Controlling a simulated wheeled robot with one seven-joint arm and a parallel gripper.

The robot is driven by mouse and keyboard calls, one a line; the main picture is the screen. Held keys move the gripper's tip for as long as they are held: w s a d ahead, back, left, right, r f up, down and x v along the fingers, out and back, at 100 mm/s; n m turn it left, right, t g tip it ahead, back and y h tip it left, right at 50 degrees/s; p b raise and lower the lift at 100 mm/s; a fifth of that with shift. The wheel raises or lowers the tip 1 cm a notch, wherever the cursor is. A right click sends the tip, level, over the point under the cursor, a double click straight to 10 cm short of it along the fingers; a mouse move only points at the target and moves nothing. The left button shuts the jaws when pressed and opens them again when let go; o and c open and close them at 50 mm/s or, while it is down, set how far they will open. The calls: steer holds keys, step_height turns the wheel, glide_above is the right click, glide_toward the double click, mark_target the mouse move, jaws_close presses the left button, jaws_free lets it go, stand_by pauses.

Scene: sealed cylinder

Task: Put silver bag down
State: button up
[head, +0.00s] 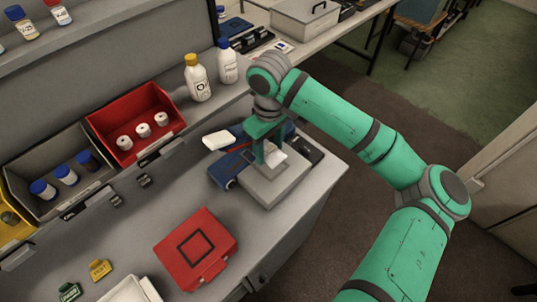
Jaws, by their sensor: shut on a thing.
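My gripper (268,150) points down over a light grey block-like stand (262,193) near the right end of the counter. It is shut on a small pale, silvery piece (275,157), which looks like the silver bag. The green fingers and wrist hide part of the bag. The bag is at or just above the top of the stand; I cannot tell whether it touches.
Blue cases (225,170), a white item (219,140) and a dark device (305,150) crowd around the stand. A red case (196,249) lies in front. A red bin (136,122) and white bottles (197,80) stand behind. The counter's right edge is close.

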mark_target(269, 156)
steer(key=shift+w+f, duration=0.1)
steer(key=shift+f, duration=1.65)
steer(key=shift+f, duration=0.3)
steer(key=o, duration=1)
step_height(269, 156, up, 13)
steer(key=shift+f, duration=0.2)
